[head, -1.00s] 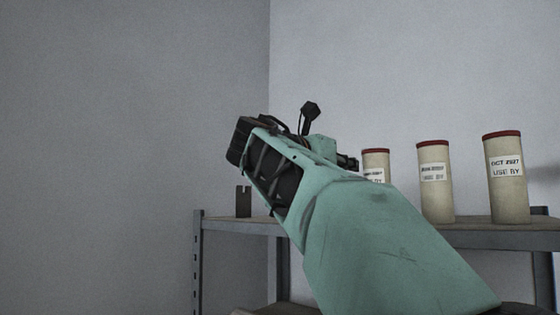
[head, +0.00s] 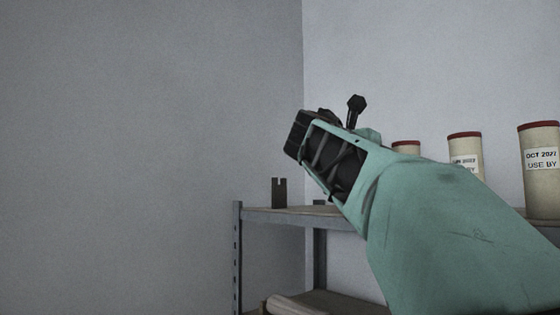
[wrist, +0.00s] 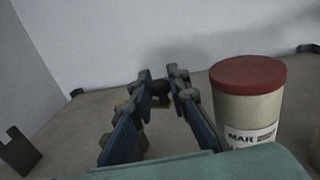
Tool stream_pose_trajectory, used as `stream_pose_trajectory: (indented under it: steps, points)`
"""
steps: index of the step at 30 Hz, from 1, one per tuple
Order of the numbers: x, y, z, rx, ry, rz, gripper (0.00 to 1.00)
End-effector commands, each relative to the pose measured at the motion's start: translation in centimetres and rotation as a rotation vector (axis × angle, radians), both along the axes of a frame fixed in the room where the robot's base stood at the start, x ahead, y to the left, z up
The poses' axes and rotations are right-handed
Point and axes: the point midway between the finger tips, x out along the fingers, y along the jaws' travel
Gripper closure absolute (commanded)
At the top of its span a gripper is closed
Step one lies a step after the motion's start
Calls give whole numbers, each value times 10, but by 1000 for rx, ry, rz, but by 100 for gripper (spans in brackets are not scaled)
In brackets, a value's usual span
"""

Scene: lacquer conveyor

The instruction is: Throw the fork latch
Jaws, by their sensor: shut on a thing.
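A dark upright plate with a notch in its top, a fork shape (head: 279,193), stands near the left end of the shelf. It also shows at the left edge in the wrist view (wrist: 18,152). In the wrist view my gripper (wrist: 161,80) reaches over the shelf with its two blue fingers around a dark rounded piece (wrist: 160,92), and is shut on it. This looks like the latch's handle, but the fingers hide most of it. The notched plate stands apart, to the left of the fingers. In the head view my arm hides the fingertips.
Cream canisters with red lids stand on the shelf (head: 262,214); one (wrist: 247,105) is close to the right of my fingers. Another (head: 541,172) stands at the right edge of the head view. Walls meet in a corner behind. A lower shelf holds a pale object (head: 297,304).

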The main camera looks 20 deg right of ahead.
Motion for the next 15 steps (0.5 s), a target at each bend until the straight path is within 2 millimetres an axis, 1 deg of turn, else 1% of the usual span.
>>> stream_pose_trajectory:
  steps: [1, 5, 6, 15]
  points:
    - [0, 0, 2, -2, -2, 0, 84]
    - [0, 0, 1, -2, -2, 0, 69]
    - [0, 0, 1, -2, -1, 0, 67]
    - [0, 0, 2, -1, -1, 0, 67]
